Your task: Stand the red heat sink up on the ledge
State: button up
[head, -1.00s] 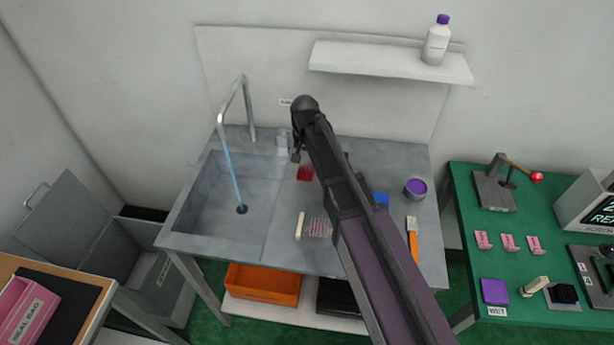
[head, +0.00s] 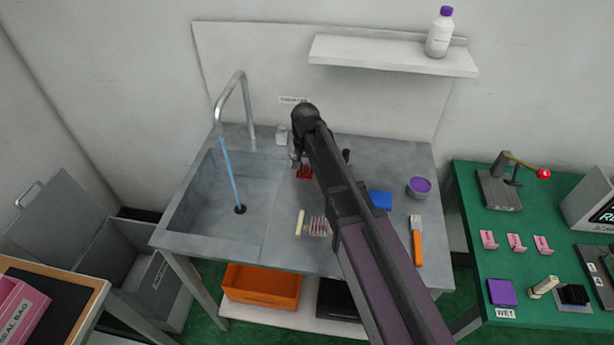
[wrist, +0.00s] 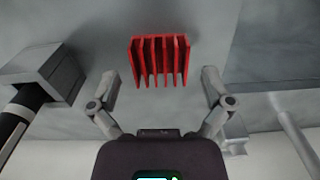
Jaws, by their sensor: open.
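The red heat sink (head: 304,173) lies on the grey sink counter, to the right of the basin, partly hidden by my arm. In the wrist view the heat sink (wrist: 160,60) shows its row of fins, lying just beyond my fingertips and roughly centred between them. My gripper (wrist: 160,84) is open and empty, with one finger on each side. In the head view my gripper (head: 298,160) is mostly hidden by my arm. I cannot tell for sure which surface is the ledge; a white wall shelf (head: 390,57) is at the upper right.
A grey block (wrist: 42,75) with a dark rod stands close to one finger. The tap (head: 232,100) and basin are left. A brush (head: 299,223), a blue block (head: 381,200), a purple-topped pot (head: 419,187) and an orange-handled tool (head: 417,245) lie on the counter.

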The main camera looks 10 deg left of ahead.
jog(key=shift+f+b, duration=0.45)
jog(key=shift+f, duration=0.25)
jog(key=c, duration=1.2)
jog(key=shift+r, duration=0.1)
notch_tip(320, 180, up, 4)
jog(key=p, duration=0.4)
jog(key=s+d, duration=0.2)
jog(key=s, duration=0.2)
jog(key=s+d, duration=0.2)
jog(key=s, duration=0.3)
jog(key=s+d+p, duration=0.1)
jog(key=s+d, duration=0.2)
jog(key=s, duration=0.2)
jog(key=shift+s+r, duration=0.15)
jog(key=shift+r, duration=0.25)
